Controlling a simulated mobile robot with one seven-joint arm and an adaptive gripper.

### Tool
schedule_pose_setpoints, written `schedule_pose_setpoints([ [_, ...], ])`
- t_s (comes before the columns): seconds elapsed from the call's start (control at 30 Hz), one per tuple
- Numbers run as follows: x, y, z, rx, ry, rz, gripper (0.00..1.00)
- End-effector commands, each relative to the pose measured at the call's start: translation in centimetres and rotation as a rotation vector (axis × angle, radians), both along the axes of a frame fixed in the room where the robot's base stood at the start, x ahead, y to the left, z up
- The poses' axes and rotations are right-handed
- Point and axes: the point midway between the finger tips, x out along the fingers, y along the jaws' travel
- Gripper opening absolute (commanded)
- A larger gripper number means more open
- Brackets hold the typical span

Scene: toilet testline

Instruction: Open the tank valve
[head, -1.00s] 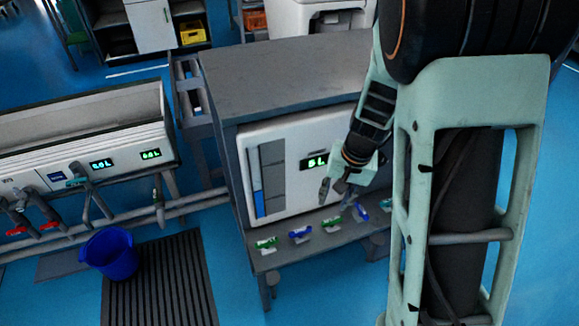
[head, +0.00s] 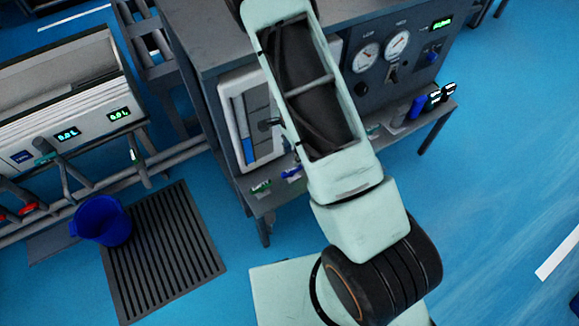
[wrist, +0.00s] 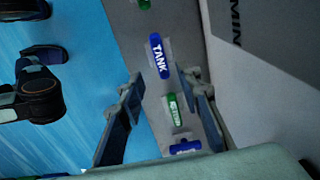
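The tank valve has a blue handle lettered TANK (wrist: 159,57) and shows in the wrist view on a narrow grey shelf. My gripper (wrist: 162,80) is open, one finger on each side of the picture, with nothing between the pads. The blue handle lies just beyond the fingertips, apart from them. A green handle (wrist: 174,110) and another blue handle (wrist: 185,147) show between the fingers, lower in the picture. In the head view, a blue handle (head: 291,172) shows on the shelf, its label unreadable. My arm hides most of the gripper there.
A green handle (head: 261,187) sits at the shelf's left end. The white cabinet front (wrist: 265,85) stands close to the right finger. Gauges (head: 397,42) are right of my arm. A blue bucket (head: 101,221) and dark floor grate (head: 165,250) lie left.

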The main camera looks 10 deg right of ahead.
Motion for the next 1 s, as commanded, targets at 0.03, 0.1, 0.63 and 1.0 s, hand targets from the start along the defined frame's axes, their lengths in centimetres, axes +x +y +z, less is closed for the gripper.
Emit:
schedule_pose_setpoints([
  [0.03, -0.1, -0.1, -1.3, 0.000, 0.003, -0.001, 0.32],
  [0.1, -0.1, 0.0, -2.7, 0.001, 0.003, 0.001, 0.32],
  [0.63, 0.0, 0.0, -9.0, 0.001, 0.000, 0.003, 0.32],
  [1.0, 0.0, 0.0, -9.0, 0.001, 0.000, 0.004, 0.19],
])
